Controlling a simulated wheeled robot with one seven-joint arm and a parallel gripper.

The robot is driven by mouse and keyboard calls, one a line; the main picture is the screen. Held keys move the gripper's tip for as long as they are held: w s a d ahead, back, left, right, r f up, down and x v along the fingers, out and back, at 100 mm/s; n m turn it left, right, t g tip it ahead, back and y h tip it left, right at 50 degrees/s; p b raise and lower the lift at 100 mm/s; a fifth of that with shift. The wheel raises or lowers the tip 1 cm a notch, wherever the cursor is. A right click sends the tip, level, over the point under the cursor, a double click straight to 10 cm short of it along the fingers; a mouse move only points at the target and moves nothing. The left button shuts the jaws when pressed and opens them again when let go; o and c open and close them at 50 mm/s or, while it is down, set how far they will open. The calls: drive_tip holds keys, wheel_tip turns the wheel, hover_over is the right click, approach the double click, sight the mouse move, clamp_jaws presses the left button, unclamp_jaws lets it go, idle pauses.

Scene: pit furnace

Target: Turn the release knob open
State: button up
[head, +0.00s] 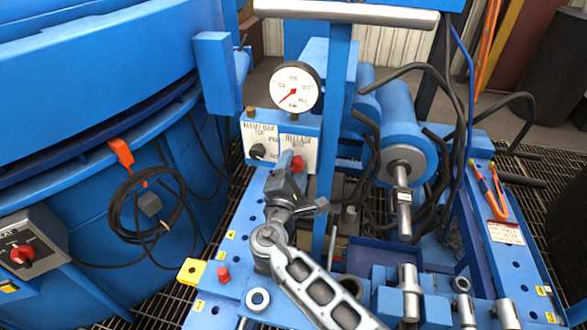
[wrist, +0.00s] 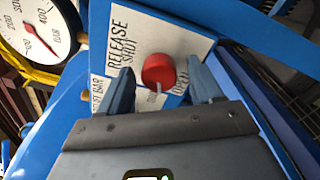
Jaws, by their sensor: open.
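The release knob is red and round, on a white label plate; it shows in the wrist view (wrist: 158,71) and, partly covered by my gripper, in the head view (head: 298,163). The plate (wrist: 125,30) reads RELEASE, with SHUT to the knob's left and what looks like OPEN below right. A small pale mark shows just under the knob. My gripper (wrist: 162,82) is open, one finger on each side of the knob, with visible gaps; it also shows in the head view (head: 288,163). I cannot tell how deep the fingertips reach around it.
A black knob (head: 258,151) sits left of the red one. A round pressure gauge (head: 295,88) stands above the plate. A blue post (head: 334,150) rises close to the right of my gripper. The blue furnace wall (head: 90,215) is at left, with a coiled black cable (head: 150,205).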

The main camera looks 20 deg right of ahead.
drive_tip(key=v, duration=0.7)
drive_tip(key=shift+s+a, duration=0.25)
drive_tip(key=shift+s, duration=0.1)
